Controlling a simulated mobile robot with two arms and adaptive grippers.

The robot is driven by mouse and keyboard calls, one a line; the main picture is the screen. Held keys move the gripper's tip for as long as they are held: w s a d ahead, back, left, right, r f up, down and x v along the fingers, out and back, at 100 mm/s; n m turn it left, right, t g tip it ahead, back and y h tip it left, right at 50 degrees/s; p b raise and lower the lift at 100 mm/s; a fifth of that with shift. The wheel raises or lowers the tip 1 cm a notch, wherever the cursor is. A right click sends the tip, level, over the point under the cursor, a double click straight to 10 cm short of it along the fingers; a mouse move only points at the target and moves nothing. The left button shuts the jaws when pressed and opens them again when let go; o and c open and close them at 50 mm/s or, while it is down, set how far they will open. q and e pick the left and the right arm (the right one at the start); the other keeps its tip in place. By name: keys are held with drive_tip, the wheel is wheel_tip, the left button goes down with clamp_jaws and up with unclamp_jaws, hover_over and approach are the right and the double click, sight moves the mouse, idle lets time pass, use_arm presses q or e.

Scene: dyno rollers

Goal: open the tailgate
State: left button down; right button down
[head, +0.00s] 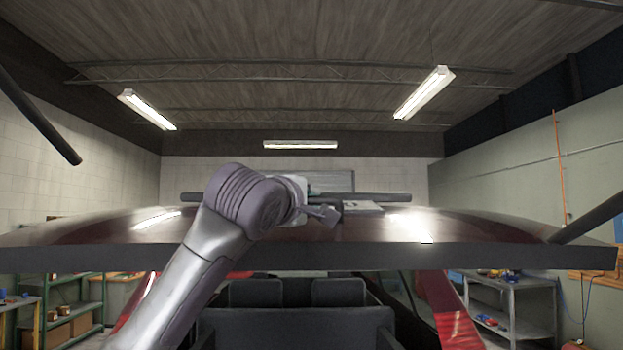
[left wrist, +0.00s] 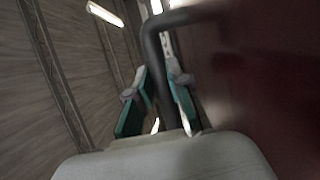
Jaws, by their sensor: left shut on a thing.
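The tailgate (head: 100,232) is a dark red panel with a dark grey lower edge. In the head view it lies nearly level across the picture, raised above the car's open rear. My left arm reaches up over its edge, and my left gripper (head: 318,212) is at its middle, partly hidden by the wrist. In the left wrist view my left gripper (left wrist: 160,105), with teal finger pads, is shut on a dark bent bar handle (left wrist: 152,48). The tailgate's red surface (left wrist: 270,90) is close beside it on the right. My right gripper is not in view.
Under the tailgate, the car's open rear shows dark seats (head: 290,325) and red body sides (head: 445,310). A green shelf (head: 60,322) with boxes stands at the left. A metal cart (head: 515,300) stands at the right. Ceiling lamps (head: 425,92) hang overhead.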

use_arm(q)
wheel_tip(320, 180, down, 15)
drive_tip(key=s+t+b, duration=0.1)
drive_tip(key=b, duration=1.5)
drive_tip(key=shift+s+a+f+m+t+h+b, duration=0.15)
drive_tip(key=shift+s+m+t+h+b, duration=0.15)
drive_tip(key=shift+s+b, duration=0.1)
drive_tip(key=c, duration=1.3)
unclamp_jaws()
drive_tip(key=shift+w, duration=0.15)
drive_tip(key=shift+o, duration=1)
drive_tip(key=shift+w, duration=0.3)
drive_tip(key=shift+s, duration=0.15)
